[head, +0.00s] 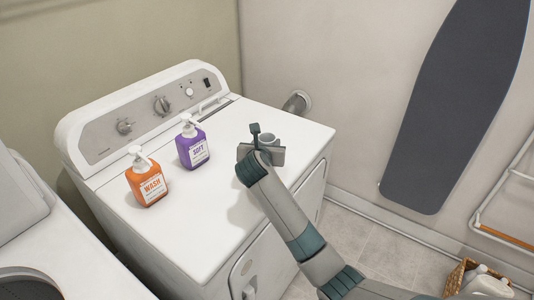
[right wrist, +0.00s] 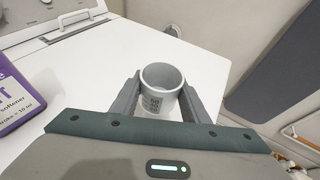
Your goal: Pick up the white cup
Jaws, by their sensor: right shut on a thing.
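The white cup (right wrist: 162,82) stands upright between the two fingers of my right gripper (right wrist: 160,100) in the right wrist view, with grey print on its side. The fingers are shut on it from both sides. In the head view the cup (head: 270,140) shows only partly behind my right gripper (head: 264,152), over the right part of the white machine's top. I cannot tell whether the cup touches the surface. My left gripper is not in view.
An orange WASH bottle (head: 147,182) and a purple SOFT bottle (head: 192,146) stand on the white machine (head: 215,210), left of the cup. Its control panel (head: 150,105) rises behind. A dark ironing board (head: 455,100) is on the right wall. A basket (head: 456,280) stands at lower right.

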